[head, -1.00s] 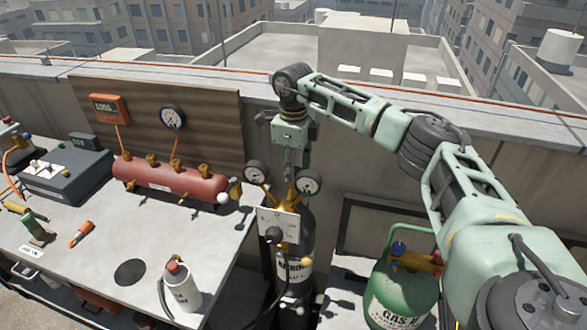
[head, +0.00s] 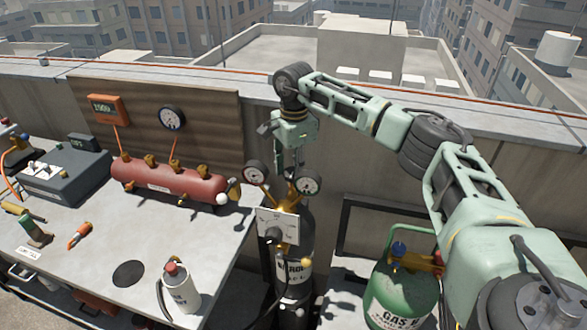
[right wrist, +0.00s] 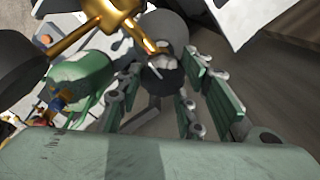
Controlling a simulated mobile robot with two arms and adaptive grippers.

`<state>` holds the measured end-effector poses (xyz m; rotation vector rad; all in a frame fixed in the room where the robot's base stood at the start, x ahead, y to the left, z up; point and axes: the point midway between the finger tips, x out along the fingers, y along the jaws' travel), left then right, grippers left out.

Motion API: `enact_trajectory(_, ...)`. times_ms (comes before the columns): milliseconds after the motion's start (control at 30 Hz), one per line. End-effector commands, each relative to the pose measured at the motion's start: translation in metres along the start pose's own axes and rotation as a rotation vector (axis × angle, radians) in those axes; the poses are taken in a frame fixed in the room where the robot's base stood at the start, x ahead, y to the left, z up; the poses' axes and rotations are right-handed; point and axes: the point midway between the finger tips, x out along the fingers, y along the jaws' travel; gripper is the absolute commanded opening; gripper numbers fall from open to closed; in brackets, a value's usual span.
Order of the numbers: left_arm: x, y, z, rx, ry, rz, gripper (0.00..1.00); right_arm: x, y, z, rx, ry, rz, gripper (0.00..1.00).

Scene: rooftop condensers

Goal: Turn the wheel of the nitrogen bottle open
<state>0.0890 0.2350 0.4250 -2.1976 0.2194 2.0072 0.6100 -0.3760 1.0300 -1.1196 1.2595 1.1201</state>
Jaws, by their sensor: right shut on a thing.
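The nitrogen bottle (head: 307,238) is a dark upright cylinder with a white label, standing beside the workbench's right end. A brass regulator with two round gauges, a left gauge (head: 256,174) and a right gauge (head: 306,185), sits at its top. My right gripper (head: 291,172) points down over the bottle's top, behind the gauges, and is shut on the wheel. The wheel itself is mostly hidden by the fingers and the regulator. In the right wrist view, the green-padded fingers (right wrist: 160,98) stand on both sides of a dark grey rounded part. My left gripper is not in view.
A white panel with a black knob (head: 274,234) hangs in front of the bottle. A green gas bottle (head: 400,293) stands to the right. The workbench (head: 90,240) at left carries a red manifold (head: 170,180) and a white canister (head: 181,290). A parapet runs behind.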

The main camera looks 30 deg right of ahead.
Motion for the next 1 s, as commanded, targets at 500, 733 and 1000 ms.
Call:
enact_trajectory(500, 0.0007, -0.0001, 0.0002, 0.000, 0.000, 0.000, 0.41, 0.0039, 0.0038, 0.0003, -0.063, 0.002, 0.015, 0.08)
enact_trajectory(733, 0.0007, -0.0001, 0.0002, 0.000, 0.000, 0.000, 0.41, 0.0043, 0.0040, 0.0001, -0.062, 0.002, 0.016, 0.40)
enact_trajectory(1000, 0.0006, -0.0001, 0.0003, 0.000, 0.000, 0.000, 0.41, 0.0024, 0.0021, -0.0004, -0.058, 0.002, 0.009, 0.49)
